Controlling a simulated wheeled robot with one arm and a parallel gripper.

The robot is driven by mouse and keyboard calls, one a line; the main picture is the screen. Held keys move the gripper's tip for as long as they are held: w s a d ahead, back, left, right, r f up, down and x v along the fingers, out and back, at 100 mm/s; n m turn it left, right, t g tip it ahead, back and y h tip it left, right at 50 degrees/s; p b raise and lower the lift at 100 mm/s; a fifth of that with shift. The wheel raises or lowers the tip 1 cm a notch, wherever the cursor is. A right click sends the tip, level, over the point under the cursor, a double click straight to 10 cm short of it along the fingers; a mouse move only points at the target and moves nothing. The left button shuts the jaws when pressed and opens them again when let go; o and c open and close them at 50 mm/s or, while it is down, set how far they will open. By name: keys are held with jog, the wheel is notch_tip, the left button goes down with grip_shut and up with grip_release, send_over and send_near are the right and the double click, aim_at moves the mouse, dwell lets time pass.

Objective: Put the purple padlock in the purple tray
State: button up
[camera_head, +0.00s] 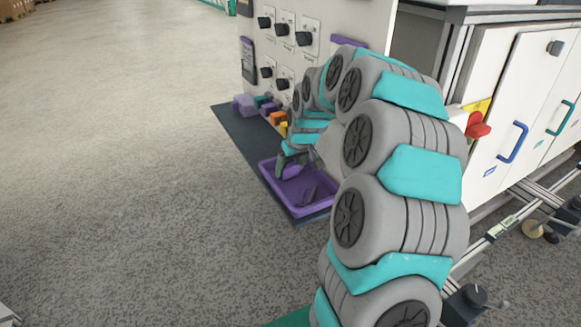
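The purple tray (325,207) sits on the near end of a dark shelf, below and just beyond the bend of my arm. My gripper (288,168) is low over the tray's far left part. A small lighter purple piece, which looks like the purple padlock (292,171), shows at the fingers, inside the tray's outline. I cannot tell whether the fingers grip it or only stand beside it, or whether it touches the tray floor. A dark shape (309,194) shows in the tray's right part; it is too small to identify.
Along the shelf (232,121) beyond the tray stand a lavender block (244,104) and small teal, orange (277,118) and yellow pieces. A white panel with black knobs (304,39) rises behind. The floor at left is clear.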

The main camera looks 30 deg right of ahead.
jog(key=shift+o, duration=1.4)
jog(key=shift+r, duration=0.1)
jog(key=v, duration=1.2)
jog(key=s+a+f+g, duration=0.2)
jog(key=s+a+g, duration=0.1)
jog(key=s+a, duration=0.95)
jog(key=s+a+f+g, duration=0.1)
jog(key=s+a+f, duration=0.1)
jog(key=s, duration=1)
jog(key=s+a+f+g, duration=0.2)
jog(key=s+a+f, duration=0.1)
jog(key=s, duration=1)
jog(key=shift+a+f, duration=0.2)
jog(key=shift+f, duration=0.2)
jog(key=shift+w, duration=0.1)
